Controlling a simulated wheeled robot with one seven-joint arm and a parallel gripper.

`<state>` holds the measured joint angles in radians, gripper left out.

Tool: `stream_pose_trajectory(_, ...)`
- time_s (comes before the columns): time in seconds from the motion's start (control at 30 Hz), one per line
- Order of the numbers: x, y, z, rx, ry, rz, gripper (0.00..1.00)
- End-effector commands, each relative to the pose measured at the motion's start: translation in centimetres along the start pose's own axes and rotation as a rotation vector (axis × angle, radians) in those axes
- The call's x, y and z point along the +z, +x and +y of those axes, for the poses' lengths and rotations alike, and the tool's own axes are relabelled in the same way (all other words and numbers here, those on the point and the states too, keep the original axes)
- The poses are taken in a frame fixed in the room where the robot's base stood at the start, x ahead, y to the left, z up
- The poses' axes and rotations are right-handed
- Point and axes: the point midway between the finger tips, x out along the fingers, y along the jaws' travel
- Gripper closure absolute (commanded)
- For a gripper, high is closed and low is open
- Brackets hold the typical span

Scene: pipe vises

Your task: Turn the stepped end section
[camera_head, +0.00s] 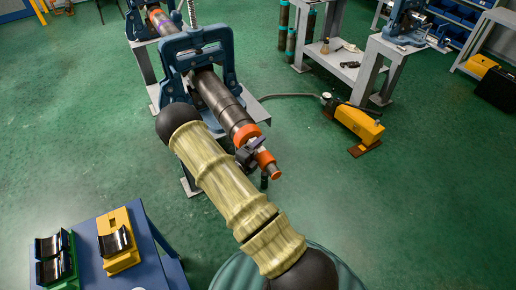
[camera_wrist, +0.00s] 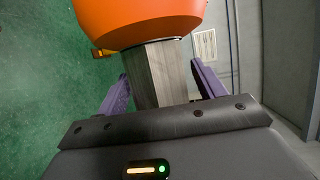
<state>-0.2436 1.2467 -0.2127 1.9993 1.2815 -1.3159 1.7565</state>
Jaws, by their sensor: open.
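A dark pipe (camera_head: 219,97) is held in a blue vise (camera_head: 196,50). Its near end carries the stepped end section: an orange collar (camera_head: 246,134) and a narrower orange tip (camera_head: 268,164). My gripper (camera_head: 252,150) is at this end, mostly hidden behind my arm in the head view. In the wrist view, a large orange round part (camera_wrist: 138,18) fills the top, with a grey flat-sided part (camera_wrist: 160,75) below it. The purple fingers of my gripper (camera_wrist: 161,88) stand open on either side of the grey part. A gap shows at the left finger; contact at the right is unclear.
A blue table (camera_head: 88,232) at lower left holds yellow and green cradles. A yellow pump (camera_head: 359,124) with a hose lies on the floor to the right. A grey bench (camera_head: 362,72) stands behind it. The green floor at lower right is clear.

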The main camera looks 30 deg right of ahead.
Motion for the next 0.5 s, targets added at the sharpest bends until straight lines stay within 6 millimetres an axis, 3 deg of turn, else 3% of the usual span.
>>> stream_pose_trajectory(0.23,0.02,0.02,0.04,0.000,0.000,0.000,0.33)
stream_pose_trajectory(0.43,0.04,-0.01,0.04,0.000,0.000,-0.001,0.72)
stream_pose_trajectory(0.5,0.01,0.01,0.05,0.001,0.000,0.000,0.76)
